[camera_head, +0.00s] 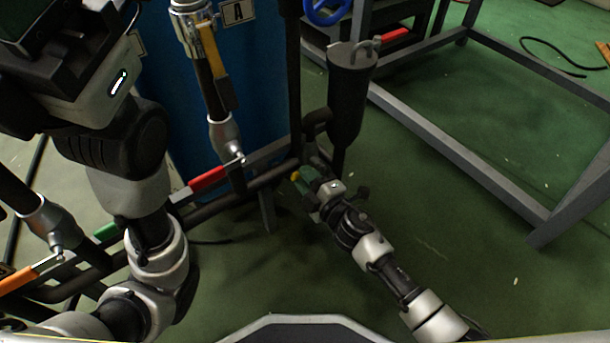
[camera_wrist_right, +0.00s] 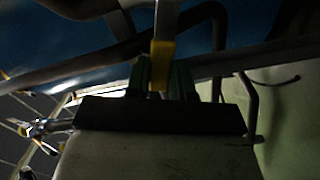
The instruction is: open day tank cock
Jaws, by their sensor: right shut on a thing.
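My right gripper (camera_head: 306,182) is low down, next to the pipes at the foot of the blue tank (camera_head: 262,75). In the right wrist view its fingers (camera_wrist_right: 160,82) are shut on a yellow-ended lever (camera_wrist_right: 162,50), whose upper part is pale grey. In the head view only a small yellow bit of the lever (camera_head: 295,175) shows by the fingertips; the rest is hidden. I cannot tell from the pictures which vessel this lever serves. My left arm rises on the left of the head view; its fingertips are not seen.
A yellow-handled valve (camera_head: 212,52) is on the upright pipe before the tank. A red handle (camera_head: 208,179), a green handle (camera_head: 106,231) and an orange handle (camera_head: 28,277) sit on nearby pipes. A dark cylinder (camera_head: 349,95) stands behind my right gripper. A grey frame (camera_head: 470,160) stands right, with open floor inside.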

